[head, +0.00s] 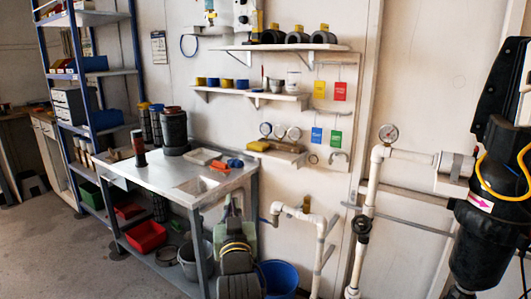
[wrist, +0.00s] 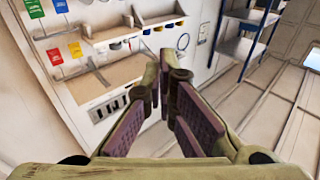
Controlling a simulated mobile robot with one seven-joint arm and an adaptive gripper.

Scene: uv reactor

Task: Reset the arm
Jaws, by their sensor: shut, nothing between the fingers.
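My gripper (wrist: 168,62) shows in the wrist view. Its olive fingers with dark purple pads reach up from the bottom edge and come together near the middle of the picture. It is shut and holds nothing. In the head view a greenish part of my arm shows low in the middle, in front of the workbench's right end; I cannot make out the fingertips there.
A metal workbench (head: 185,186) stands left of centre, with a red bin (head: 146,237) on its lower shelf. Wall shelves (head: 250,95) hang above. A blue bucket (head: 279,280), white pipes (head: 367,200) and a black filter housing (head: 480,240) stand to the right. Floor (head: 60,260) at left is clear.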

